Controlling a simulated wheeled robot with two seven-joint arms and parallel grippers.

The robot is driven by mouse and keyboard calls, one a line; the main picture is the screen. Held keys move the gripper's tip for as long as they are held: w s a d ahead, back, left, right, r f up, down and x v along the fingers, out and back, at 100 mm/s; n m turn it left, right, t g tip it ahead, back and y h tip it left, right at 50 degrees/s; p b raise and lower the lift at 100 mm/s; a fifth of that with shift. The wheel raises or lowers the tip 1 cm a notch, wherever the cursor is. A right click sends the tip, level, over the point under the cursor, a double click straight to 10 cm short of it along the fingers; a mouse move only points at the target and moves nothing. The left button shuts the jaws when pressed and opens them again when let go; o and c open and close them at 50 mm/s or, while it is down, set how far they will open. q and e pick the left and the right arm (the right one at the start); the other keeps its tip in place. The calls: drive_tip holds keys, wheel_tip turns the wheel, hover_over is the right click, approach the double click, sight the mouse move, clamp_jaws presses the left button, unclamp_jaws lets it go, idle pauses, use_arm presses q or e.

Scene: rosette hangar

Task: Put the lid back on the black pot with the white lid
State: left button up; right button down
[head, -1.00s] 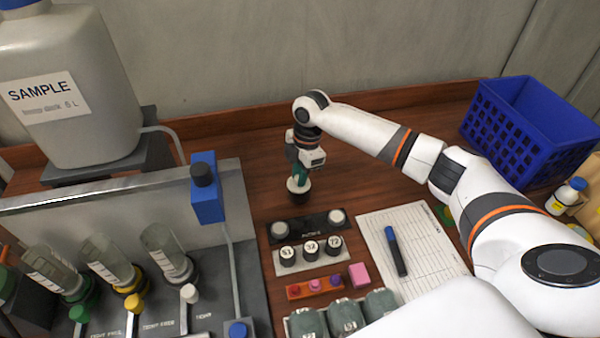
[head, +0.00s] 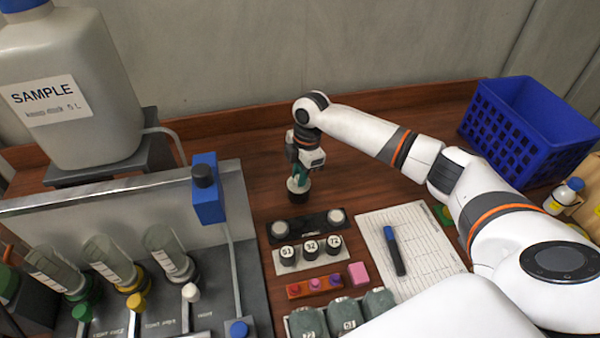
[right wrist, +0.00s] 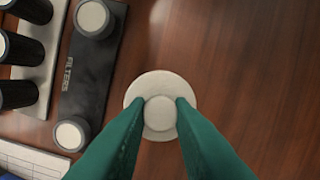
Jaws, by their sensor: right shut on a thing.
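The white lid (right wrist: 162,81), a round disc with a raised knob, is between the green fingertips of my right gripper (right wrist: 162,103), which is shut on the knob. In the head view my right gripper (head: 301,180) points down over the white lid (head: 292,188). The black pot (head: 298,198) stands on the table directly under the lid. The lid appears level and in line with the pot; I cannot tell whether it is fully seated. In the right wrist view the lid hides the pot. My left gripper is not in view.
A black filter holder (head: 308,226) with two white-topped pieces is just in front, then a rack of numbered black knobs (head: 310,258). A paper sheet with a marker (head: 395,250) lies to the right. A blue crate (head: 525,130) is at the back right. Wood behind the pot is clear.

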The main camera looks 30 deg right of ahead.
drive_tip(key=shift+f+p, duration=0.15)
drive_tip(key=shift+p, duration=0.95)
idle(1.2)
idle(0.4)
drive_tip(key=c, duration=0.7)
unclamp_jaws()
drive_tip(key=shift+r+p, duration=3.55)
drive_tip(key=shift+p, duration=0.05)
drive_tip(key=shift+c, duration=0.2)
clamp_jaws()
